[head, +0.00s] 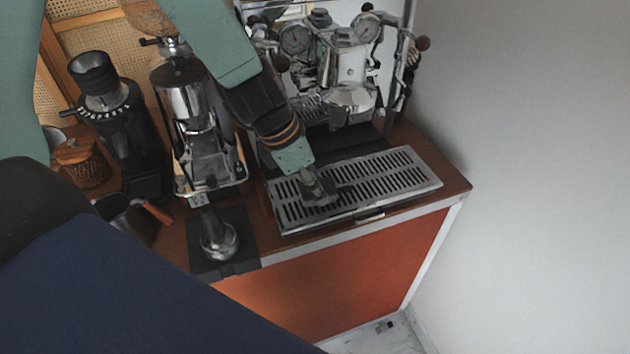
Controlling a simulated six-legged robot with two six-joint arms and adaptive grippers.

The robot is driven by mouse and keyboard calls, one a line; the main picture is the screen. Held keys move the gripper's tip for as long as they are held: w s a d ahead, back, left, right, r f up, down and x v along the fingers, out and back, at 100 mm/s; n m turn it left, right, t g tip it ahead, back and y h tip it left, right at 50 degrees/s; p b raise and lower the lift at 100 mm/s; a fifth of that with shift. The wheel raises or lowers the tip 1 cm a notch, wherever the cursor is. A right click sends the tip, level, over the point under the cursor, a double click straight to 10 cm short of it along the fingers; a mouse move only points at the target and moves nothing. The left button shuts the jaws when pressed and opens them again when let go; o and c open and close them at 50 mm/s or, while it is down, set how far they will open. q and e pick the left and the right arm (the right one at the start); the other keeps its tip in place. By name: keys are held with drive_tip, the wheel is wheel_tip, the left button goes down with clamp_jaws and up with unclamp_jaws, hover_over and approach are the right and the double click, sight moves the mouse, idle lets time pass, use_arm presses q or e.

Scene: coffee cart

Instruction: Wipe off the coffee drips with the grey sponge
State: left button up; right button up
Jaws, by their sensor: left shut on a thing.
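My left gripper (318,186) reaches down from the top left and is at the left part of the espresso machine's slotted drip tray (405,172). It is shut on a small grey thing (320,197), which I take to be the grey sponge; the fingers hide much of it. The sponge is low over the tray's slats, and I cannot tell whether it touches them. Coffee drips cannot be made out clearly; a dark patch beside the gripper may be shadow. My right gripper is not in view.
The espresso machine (349,68) stands behind the tray. Two grinders, a silver one (184,84) and a black one (130,132), stand at left. The counter ends at the right near the wall.

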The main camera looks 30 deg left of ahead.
use_arm(q)
drive_tip(key=shift+s+f, duration=0.1)
drive_tip(key=shift+f, duration=0.05)
drive_tip(key=shift+f, duration=0.2)
